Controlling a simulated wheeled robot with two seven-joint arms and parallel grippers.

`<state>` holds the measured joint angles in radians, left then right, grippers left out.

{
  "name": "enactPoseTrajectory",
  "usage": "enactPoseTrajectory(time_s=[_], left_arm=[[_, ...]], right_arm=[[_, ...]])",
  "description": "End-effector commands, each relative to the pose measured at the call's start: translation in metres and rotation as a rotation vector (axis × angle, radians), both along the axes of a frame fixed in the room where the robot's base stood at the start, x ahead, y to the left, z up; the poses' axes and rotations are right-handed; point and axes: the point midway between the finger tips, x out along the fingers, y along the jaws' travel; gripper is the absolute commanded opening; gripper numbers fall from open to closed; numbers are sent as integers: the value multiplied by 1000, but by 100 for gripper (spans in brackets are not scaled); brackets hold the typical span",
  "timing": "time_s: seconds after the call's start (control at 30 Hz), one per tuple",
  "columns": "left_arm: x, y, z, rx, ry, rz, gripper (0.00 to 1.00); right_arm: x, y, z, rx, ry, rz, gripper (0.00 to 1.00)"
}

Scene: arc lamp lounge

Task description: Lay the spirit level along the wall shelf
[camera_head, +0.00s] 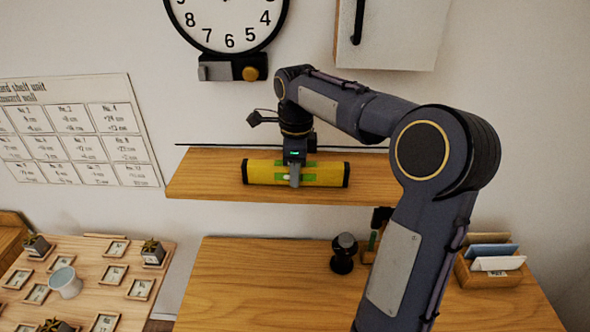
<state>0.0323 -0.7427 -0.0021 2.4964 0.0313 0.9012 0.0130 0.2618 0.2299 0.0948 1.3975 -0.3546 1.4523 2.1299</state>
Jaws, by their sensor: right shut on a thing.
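The spirit level (325,175) is a yellow bar with black ends and green patches. It lies lengthwise along the wooden wall shelf (210,178), near the middle; I cannot tell whether it touches the shelf top. My right gripper (295,178) is shut on the spirit level at about its middle, coming from above. The gripper hides a small part of the level's middle. My right arm reaches in from the lower right and covers the shelf's right end. My left gripper is not in view.
A wall clock (228,18) hangs above the shelf. Below is a wooden desk (255,285) with a dark knobbed object (344,253) and a card holder (490,277). A board with small plants and a white cup (66,283) stands at lower left. The shelf's left end is clear.

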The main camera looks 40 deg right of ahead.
Motion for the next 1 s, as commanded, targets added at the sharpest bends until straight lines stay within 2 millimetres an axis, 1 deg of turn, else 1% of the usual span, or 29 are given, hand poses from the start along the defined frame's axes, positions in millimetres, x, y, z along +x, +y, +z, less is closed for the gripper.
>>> enactPoseTrajectory(time_s=[0.17, 0.2, 0.37, 0.67, 0.77, 1.0], left_arm=[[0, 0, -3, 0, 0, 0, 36], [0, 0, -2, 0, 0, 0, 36], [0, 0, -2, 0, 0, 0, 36], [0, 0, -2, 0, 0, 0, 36], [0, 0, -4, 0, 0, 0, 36], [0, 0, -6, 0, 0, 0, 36]], right_arm=[[0, 0, -4, 0, -1, 0, 0], [0, 0, -3, 0, -1, 0, 30], [0, 0, -3, 0, -1, 0, 51], [0, 0, -1, 0, 0, 0, 51], [1, 0, 8, -1, -3, 0, 51], [0, -1, 50, 0, -4, 0, 51]])
